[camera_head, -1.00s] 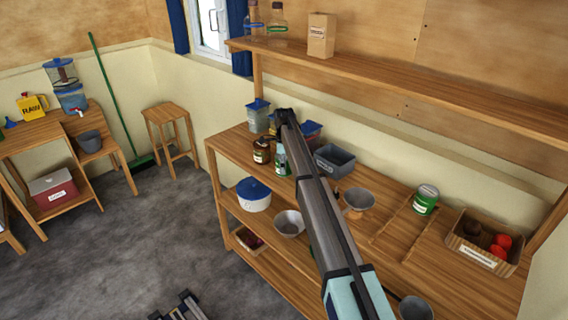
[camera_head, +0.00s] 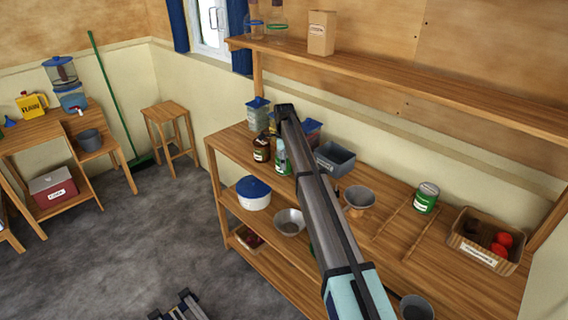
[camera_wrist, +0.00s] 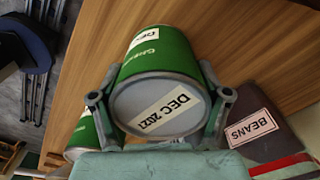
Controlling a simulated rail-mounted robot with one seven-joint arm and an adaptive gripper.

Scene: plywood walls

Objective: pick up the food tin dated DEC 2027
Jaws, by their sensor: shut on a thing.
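In the wrist view, my gripper (camera_wrist: 160,98) is shut on a green tin (camera_wrist: 165,62), one finger on each side of it. The tin's grey end faces the camera, with a white label reading DEC 2027. Another white label and part of some lettering show on its green side. Part of a second green tin (camera_wrist: 82,138) shows at lower left, its date not readable. In the head view, my arm hides the gripper and most of what it holds. A green tin (camera_head: 426,198) stands on the worktop right of my arm.
The worktop (camera_head: 395,235) also holds a grey bin (camera_head: 335,160), a metal bowl (camera_head: 359,197), jars and a basket (camera_head: 465,242). A long shelf (camera_head: 420,85) runs above.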

